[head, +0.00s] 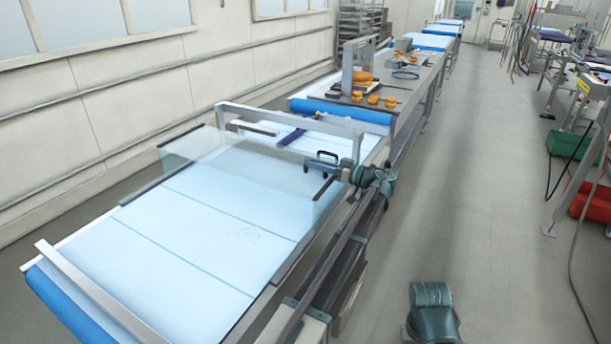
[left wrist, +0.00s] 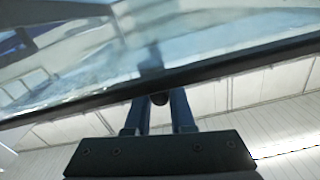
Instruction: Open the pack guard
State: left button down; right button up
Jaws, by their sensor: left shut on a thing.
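The pack guard (head: 265,178) is a clear panel with a dark edge, standing tilted over the pale blue conveyor belt (head: 190,245). A black handle (head: 312,155) is at its upper right corner. My left gripper (head: 322,164) is at this handle, shut on it. In the left wrist view, the two blue fingers (left wrist: 160,108) stand close on either side of a small dark round part, just under the guard's dark edge (left wrist: 225,68). The clear panel (left wrist: 110,50) fills the upper part of that view. The exact grip is partly hidden. My right gripper is out of view.
A grey frame bar (head: 290,118) crosses the belt behind the guard. Another bar (head: 100,290) crosses its near end. Further back, a bench holds orange rounds (head: 373,99). Grey floor (head: 480,200) is clear to the right.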

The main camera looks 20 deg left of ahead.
pick_arm(q)
jog(key=shift+w+d, duration=0.15)
jog(key=shift+w, duration=1.45)
jog(key=c, duration=0.8)
grip_release()
jog(key=shift+d, duration=0.1)
jog(key=s+d, duration=0.1)
jog(key=d, duration=1.2)
jog(key=shift+d, duration=0.3)
